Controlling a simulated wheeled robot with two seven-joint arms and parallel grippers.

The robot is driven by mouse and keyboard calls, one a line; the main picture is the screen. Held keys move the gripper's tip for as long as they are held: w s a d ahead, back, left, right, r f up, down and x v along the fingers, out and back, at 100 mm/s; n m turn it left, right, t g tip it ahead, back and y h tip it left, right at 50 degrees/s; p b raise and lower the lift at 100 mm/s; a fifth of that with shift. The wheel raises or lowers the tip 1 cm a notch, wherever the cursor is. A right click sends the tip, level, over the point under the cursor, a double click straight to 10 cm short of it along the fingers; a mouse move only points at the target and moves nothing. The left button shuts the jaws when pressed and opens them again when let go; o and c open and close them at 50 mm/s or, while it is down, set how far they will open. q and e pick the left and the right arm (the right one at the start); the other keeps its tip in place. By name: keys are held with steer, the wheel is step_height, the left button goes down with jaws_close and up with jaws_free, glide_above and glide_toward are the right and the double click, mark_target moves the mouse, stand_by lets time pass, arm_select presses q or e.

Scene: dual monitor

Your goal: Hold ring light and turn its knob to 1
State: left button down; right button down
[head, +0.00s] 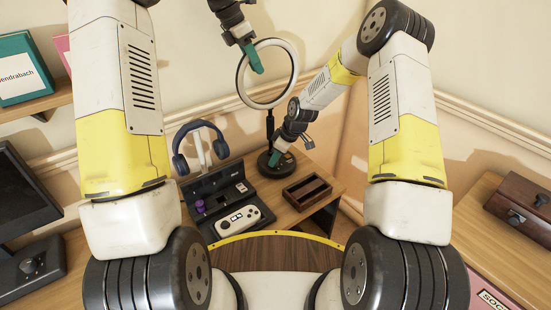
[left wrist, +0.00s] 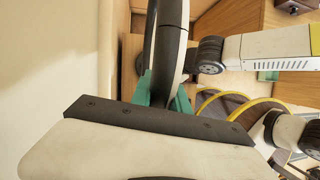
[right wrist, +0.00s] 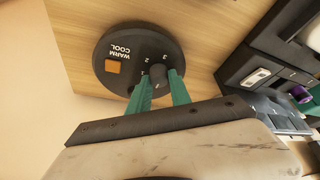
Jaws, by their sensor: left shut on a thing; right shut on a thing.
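The ring light (head: 242,88) stands upright on the desk, a white and black ring on a thin dark stand above a round black base (head: 264,165). My left gripper (head: 255,62) is shut on the ring's upper left part; in the left wrist view its green fingers (left wrist: 166,95) straddle the dark rim. My right gripper (head: 279,165) is down at the base. In the right wrist view its green fingers (right wrist: 160,95) are shut on the small dark knob (right wrist: 159,77). Numerals 3 and 2 and the words WARM and COOL show beside an orange button (right wrist: 113,66). The knob's exact setting cannot be read.
Blue headphones (head: 198,140) hang on a stand left of the base. A dark organizer with a white game controller (head: 238,220) is in front, and a brown wooden tray (head: 307,190) lies to the right. A wooden box (head: 520,207) stands far right.

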steer(key=m, duration=0.2)
steer(key=m+t+h, duration=0.1)
steer(key=m, duration=0.2)
steer(key=shift+a+m+t, duration=0.15)
steer(key=shift+m+t, duration=0.15)
steer(key=m+h, duration=0.1)
steer(key=m, duration=0.1)
steer(key=m+h, duration=0.1)
steer(key=m, duration=0.2)
steer(key=shift+t+h, duration=0.3)
steer(key=shift+t, duration=0.1)
steer(key=shift+m, duration=0.4)
steer(key=c, duration=1.2)
jaws_free()
steer(key=v, duration=1.2)
